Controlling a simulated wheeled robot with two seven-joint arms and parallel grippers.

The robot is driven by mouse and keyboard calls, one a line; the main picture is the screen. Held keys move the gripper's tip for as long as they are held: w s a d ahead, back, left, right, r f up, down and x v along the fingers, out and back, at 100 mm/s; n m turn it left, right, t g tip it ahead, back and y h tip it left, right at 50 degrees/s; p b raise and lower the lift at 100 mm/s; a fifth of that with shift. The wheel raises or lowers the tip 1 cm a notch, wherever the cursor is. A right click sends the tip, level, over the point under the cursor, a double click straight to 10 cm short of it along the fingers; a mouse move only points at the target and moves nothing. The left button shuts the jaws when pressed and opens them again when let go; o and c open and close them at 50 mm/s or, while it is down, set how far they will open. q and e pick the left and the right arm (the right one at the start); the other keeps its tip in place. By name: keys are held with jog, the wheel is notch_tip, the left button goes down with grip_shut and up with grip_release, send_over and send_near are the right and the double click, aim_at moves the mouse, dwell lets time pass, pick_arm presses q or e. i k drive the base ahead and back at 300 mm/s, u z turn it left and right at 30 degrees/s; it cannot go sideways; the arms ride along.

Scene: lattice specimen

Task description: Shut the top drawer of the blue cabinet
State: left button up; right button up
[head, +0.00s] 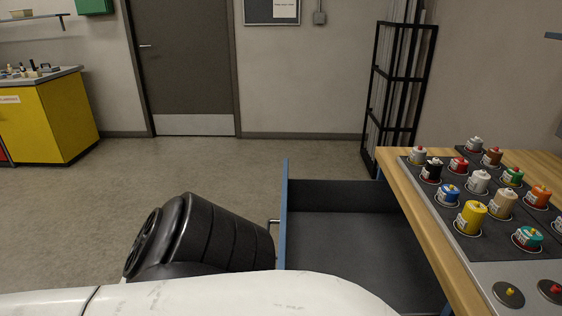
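The top drawer (345,235) of the blue cabinet is pulled well out, to the left from under the wooden worktop (402,205). Its dark inside looks empty where I can see it. Its blue front panel (284,205) stands nearly edge-on, with a small metal handle (272,222) on its left side. A white link of my arm crosses the bottom of the view and hides the drawer's near part. A black ribbed part, apparently my arm, is left of the front panel, close to the handle; contact is unclear. I see no fingers of either gripper.
Several small coloured pots, one of them yellow (471,217), stand in a dark tray (440,216) on the worktop. A black rack (387,75) stands by the wall behind the drawer. The floor (195,165) to the left is clear. A yellow cabinet (55,120) stands far left.

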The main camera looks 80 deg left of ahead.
aim_at(357, 232)
jog(key=k, duration=0.55)
jog(key=u, duration=2.05)
jog(key=i, duration=0.5)
jog(key=u, duration=0.05)
